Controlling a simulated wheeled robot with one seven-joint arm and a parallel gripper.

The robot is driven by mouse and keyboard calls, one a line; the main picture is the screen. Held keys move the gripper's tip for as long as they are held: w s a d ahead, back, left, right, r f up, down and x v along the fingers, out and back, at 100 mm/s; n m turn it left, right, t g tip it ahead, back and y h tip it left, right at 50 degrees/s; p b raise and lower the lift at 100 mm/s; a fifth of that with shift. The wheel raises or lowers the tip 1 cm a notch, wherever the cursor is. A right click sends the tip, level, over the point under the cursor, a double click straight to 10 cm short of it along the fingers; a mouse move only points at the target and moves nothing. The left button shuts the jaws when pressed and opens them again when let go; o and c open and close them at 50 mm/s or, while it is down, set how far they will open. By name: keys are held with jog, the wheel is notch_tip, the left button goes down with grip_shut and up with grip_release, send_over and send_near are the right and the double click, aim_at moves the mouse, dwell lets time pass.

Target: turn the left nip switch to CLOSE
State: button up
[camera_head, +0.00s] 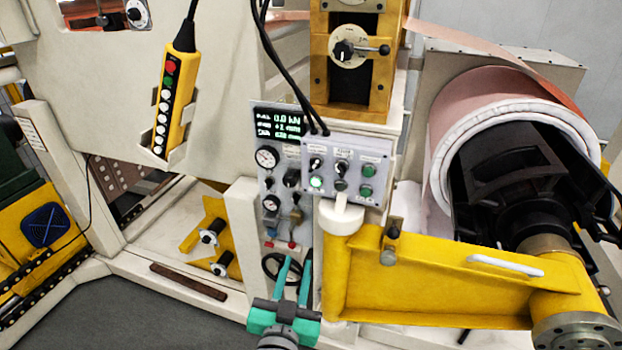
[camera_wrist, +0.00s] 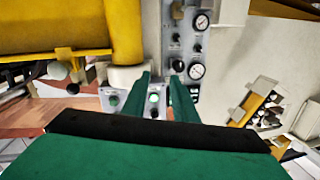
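My gripper (camera_head: 295,262) is green, with two long fingers spread apart and nothing between them. It is below the grey control box (camera_head: 383,150), in front of the lower part of the gauge panel. The box carries a left black knob (camera_head: 316,163), a middle black knob (camera_head: 341,168), a lit green button and several other buttons. The gauge panel (camera_head: 280,150) behind it carries more black knobs, including one at its right (camera_head: 292,177). Labels are too small to read, so I cannot tell which knob is the left nip switch. The wrist view shows the open fingers (camera_wrist: 160,78) partly covering the box (camera_wrist: 128,100).
A yellow swing arm (camera_head: 440,280) extends right from below the box. A yellow pendant (camera_head: 175,100) hangs at upper left. Black cables hang down to the box. A handwheel (camera_head: 270,268) is beside my fingers. A copper roll (camera_head: 480,110) stands at right.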

notch_tip(320, 180, up, 10)
jog(key=w+f+m+h, duration=0.1)
jog(key=w+m+h, duration=0.1)
jog(key=w+m, duration=0.1)
jog(key=m+h, duration=0.1)
jog(key=m, duration=0.2)
send_near(314, 167)
jog(key=x, duration=0.8)
jog(key=shift+w, duration=0.2)
grip_shut()
